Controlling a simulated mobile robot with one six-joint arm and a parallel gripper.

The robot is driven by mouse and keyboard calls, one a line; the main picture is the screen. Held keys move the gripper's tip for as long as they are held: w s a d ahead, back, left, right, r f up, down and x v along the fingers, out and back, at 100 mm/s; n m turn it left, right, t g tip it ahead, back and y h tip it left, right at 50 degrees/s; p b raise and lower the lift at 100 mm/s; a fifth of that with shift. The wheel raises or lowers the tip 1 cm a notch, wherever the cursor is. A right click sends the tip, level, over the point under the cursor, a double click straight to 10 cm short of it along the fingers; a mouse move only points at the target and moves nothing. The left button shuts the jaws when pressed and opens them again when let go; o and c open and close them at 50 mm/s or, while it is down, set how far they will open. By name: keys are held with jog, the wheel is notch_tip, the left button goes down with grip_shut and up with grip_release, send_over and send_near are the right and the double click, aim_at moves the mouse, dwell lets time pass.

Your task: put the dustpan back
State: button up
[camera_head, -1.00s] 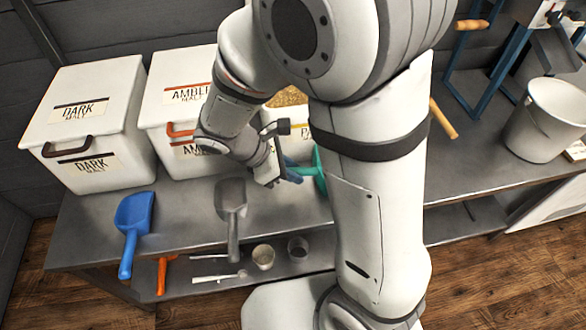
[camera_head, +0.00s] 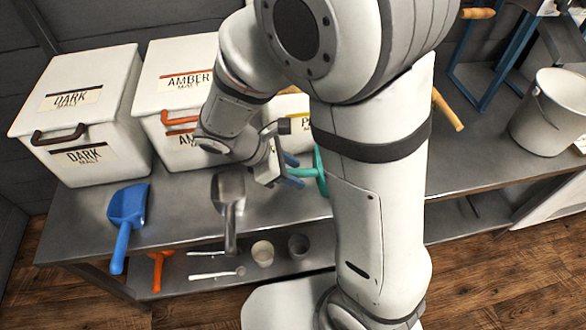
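A teal tool (camera_head: 319,172) lies on the grey bench, mostly hidden behind my arm; its handle points left. I cannot tell whether it is the dustpan. My gripper (camera_head: 292,171) has two blue fingers that stand apart, one above and one below the end of the teal handle. I cannot tell whether they touch it. A blue scoop-shaped pan (camera_head: 128,208) with a handle rests at the front left edge of the bench. A grey metal scoop (camera_head: 229,192) lies to its right, its handle over the front edge.
White bins marked dark (camera_head: 82,115) and amber (camera_head: 176,100) stand at the back left. A pale bucket (camera_head: 548,115) stands at right near a blue-framed stand (camera_head: 487,85). The lower shelf holds an orange tool (camera_head: 159,268), white utensils and two cups (camera_head: 263,253).

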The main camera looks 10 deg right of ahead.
jog(key=p+v, duration=0.3)
jog(key=v, duration=0.4)
jog(key=shift+a+r, duration=0.25)
jog(key=shift+a, duration=0.05)
jog(key=shift+r+p, duration=0.15)
jog(key=shift+p, duration=0.15)
jog(key=s+d+r+m+y+p, duration=0.2)
jog(key=d+r+m+p, duration=0.2)
jog(key=r+p, duration=0.5)
jog(key=s+d+r+m+t+y+p, duration=0.1)
jog(key=s+d+r+m+y+p, duration=0.1)
jog(key=r+m+p, duration=0.6)
jog(key=s+d+r+m+t+y+p, duration=0.1)
jog(key=d+r+m+y+p, duration=0.3)
jog(key=r+p, duration=0.6)
notch_tip(320, 180, up, 8)
jog(key=shift+s+d+r+m+p, duration=0.15)
jog(key=shift+s+d+m+p, duration=0.2)
jog(key=shift+s+d+m, duration=0.6)
jog(key=shift+w+a, duration=0.15)
